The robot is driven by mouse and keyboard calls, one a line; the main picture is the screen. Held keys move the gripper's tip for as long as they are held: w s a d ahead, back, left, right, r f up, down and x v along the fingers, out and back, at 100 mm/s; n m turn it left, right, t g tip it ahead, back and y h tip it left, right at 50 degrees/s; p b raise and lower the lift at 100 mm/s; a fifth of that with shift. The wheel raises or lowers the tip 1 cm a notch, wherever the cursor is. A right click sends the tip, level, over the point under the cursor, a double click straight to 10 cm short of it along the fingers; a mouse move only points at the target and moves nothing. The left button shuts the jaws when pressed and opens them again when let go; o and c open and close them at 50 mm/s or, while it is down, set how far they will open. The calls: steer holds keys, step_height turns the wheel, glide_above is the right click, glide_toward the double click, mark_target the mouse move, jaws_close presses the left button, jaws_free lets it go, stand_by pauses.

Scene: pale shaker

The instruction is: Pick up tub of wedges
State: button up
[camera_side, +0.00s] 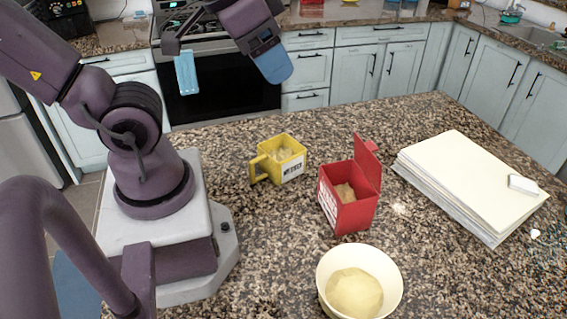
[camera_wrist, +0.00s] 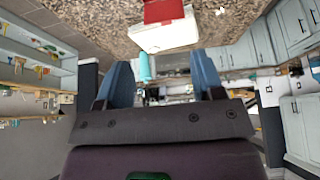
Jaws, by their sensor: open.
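A red open-topped tub (camera_side: 347,207) with its lid raised stands on the speckled counter in the side view. It has white markings on one side and tan pieces inside; I cannot tell whether they are wedges. My gripper (camera_side: 232,72) is high above the counter's far edge, up and left of the red tub and well apart from it. Its blue fingers are wide apart with nothing between them. In the wrist view my gripper (camera_wrist: 160,80) points across the room. A red and white thing (camera_wrist: 165,36) is cut off at the top; I cannot tell what it is.
A white bowl (camera_side: 392,269) holding a round tan lump is in front. A paper stack (camera_side: 465,175) with a white block (camera_side: 523,185) lies right. Bare speckled counter (camera_side: 440,262) lies between.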

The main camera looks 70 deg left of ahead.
stand_by(0.4)
steer(key=o, duration=0.4)
